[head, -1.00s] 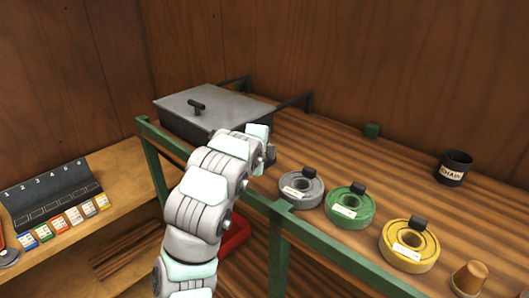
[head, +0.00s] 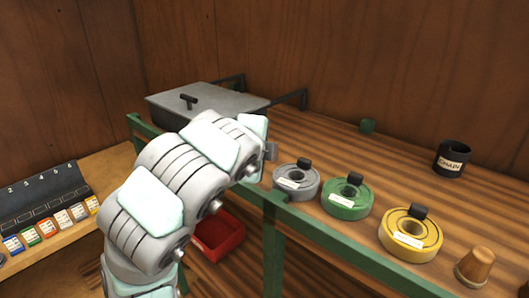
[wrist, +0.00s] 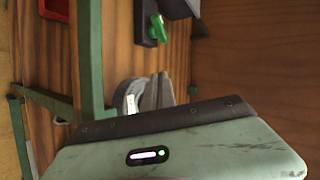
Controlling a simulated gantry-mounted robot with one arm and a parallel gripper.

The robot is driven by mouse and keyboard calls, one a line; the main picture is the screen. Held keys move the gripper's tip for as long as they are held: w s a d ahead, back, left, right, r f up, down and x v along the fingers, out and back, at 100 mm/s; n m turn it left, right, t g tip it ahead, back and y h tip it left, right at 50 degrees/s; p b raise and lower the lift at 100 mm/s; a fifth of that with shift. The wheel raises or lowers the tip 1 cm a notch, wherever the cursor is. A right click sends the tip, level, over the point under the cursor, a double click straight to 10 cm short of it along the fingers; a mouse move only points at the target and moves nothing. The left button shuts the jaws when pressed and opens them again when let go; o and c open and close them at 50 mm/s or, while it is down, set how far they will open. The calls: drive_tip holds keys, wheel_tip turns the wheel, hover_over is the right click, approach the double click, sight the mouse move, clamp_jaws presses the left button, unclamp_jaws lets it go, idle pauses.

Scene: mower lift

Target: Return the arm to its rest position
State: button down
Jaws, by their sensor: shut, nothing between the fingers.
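My gripper (head: 270,151) is at the end of my arm in the head view, above the front edge of the bench, left of the grey ring. It is small and partly hidden behind my wrist there. In the wrist view, the grey fingers (wrist: 158,92) show beyond the wrist housing, close together and with nothing seen between them. The grey ring (head: 296,180) lies on the bench, apart from my gripper in the head view.
A green ring (head: 347,199), a yellow ring (head: 410,235), a dark cup (head: 452,159) and a wooden cone (head: 474,266) stand on the bench. A lidded grey box (head: 205,104) is behind my arm. A red tray (head: 219,233) lies below, beside the bench's green frame (head: 273,255).

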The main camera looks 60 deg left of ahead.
drive_tip(key=shift+s+d+r, duration=0.25)
drive_tip(key=shift+d+r, duration=0.1)
drive_tip(key=shift+d, duration=0.1)
